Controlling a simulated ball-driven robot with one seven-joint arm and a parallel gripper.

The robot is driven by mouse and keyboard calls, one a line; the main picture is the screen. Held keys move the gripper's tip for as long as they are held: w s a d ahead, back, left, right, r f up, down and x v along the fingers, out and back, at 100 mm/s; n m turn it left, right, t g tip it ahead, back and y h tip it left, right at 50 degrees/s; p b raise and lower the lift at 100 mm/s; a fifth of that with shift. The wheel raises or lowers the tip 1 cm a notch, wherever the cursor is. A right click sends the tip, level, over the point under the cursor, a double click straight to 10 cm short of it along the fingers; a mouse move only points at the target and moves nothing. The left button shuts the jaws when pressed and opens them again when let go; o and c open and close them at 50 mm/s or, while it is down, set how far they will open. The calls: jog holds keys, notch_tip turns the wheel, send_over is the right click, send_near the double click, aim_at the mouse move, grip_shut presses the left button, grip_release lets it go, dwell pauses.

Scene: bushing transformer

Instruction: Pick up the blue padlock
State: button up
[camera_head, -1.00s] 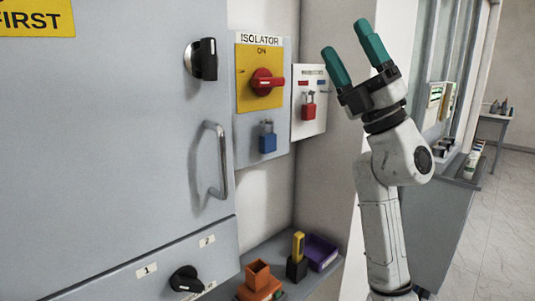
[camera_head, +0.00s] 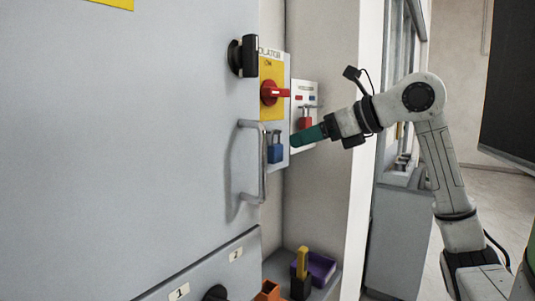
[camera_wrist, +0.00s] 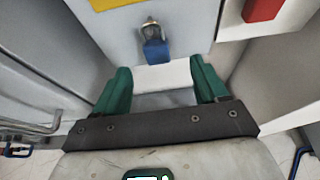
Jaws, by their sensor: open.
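The blue padlock (camera_head: 275,151) hangs by its shackle on the isolator panel, below the red rotary switch (camera_head: 270,92). In the wrist view the blue padlock (camera_wrist: 155,51) shows at the top middle, ahead of the fingers and roughly centred between them. My gripper (camera_head: 302,136) has green fingers that point left, just right of the padlock in the head view. In the wrist view my gripper (camera_wrist: 162,84) is open, with nothing between its fingers. I cannot tell from the head view whether a finger touches anything.
A red padlock (camera_head: 305,119) hangs on the white panel (camera_head: 311,92) behind the fingers; it also shows in the wrist view (camera_wrist: 262,9). A cabinet handle (camera_head: 262,160) stands out left of the blue padlock. A purple tray (camera_head: 318,267) lies on the shelf below.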

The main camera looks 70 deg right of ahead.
aim_at(279, 149)
jog(key=x, duration=0.2)
jog(key=p+x, duration=0.1)
jog(key=x, duration=0.4)
jog(key=shift+a+f, duration=0.1)
jog(key=shift+a, duration=0.3)
jog(key=shift+w+d+f, duration=0.2)
jog(key=shift+w+f, duration=0.1)
jog(key=shift+w, duration=0.25)
jog(key=shift+c, duration=0.3)
jog(key=c, duration=1)
